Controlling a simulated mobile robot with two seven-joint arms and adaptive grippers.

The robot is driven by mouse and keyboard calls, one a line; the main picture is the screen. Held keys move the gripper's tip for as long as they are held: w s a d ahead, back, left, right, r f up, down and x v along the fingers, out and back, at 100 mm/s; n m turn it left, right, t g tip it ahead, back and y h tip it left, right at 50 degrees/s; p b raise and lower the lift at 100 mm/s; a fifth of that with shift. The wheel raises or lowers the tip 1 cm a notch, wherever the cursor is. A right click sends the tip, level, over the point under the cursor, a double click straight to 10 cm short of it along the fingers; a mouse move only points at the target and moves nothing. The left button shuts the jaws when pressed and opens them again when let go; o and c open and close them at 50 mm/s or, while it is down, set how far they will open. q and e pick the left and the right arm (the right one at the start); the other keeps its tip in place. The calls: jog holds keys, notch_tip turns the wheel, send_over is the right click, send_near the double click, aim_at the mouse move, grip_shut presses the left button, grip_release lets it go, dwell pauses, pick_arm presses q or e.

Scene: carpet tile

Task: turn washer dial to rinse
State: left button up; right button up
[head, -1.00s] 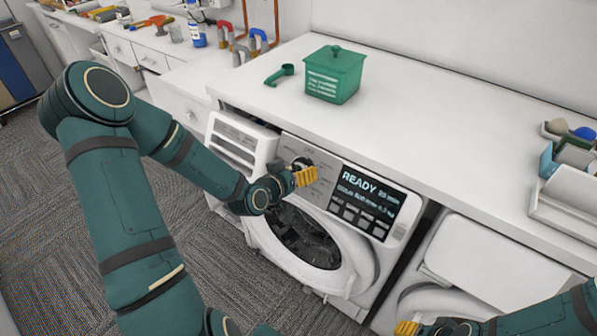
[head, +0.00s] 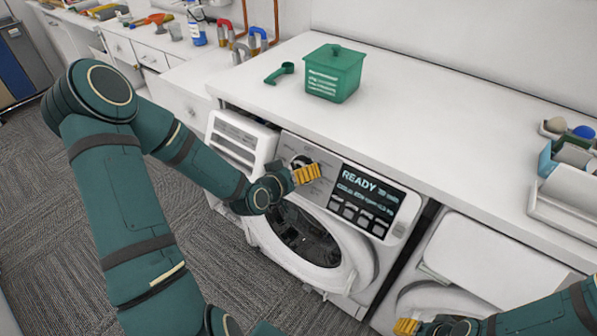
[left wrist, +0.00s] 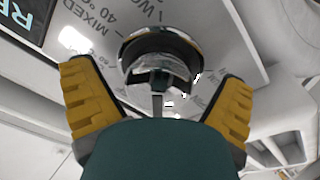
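The washer (head: 318,262) is white with a round glass door, under the counter. Its dark display (head: 368,200) reads READY, with smaller text too small to read. The dial (head: 299,161) is partly hidden behind my left gripper (head: 306,174) in the head view. In the left wrist view the shiny round dial (left wrist: 160,50) lies ahead, between the two yellow fingers of my left gripper (left wrist: 157,78). The fingers are spread, with gaps on both sides of the dial. Printed labels, including MIXED 40, surround it. My right gripper (head: 407,327) shows only partly at the bottom edge.
A green box (head: 334,75) and a green scoop (head: 280,74) stand on the white counter (head: 420,125) above. A second white machine (head: 480,262) is at the right. A tray (head: 567,205) sits at the counter's right end. An open drawer (head: 243,137) sticks out left of the dial.

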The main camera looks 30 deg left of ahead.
aim_at(298, 166)
pick_arm(q)
jog(key=shift+r, duration=5.05)
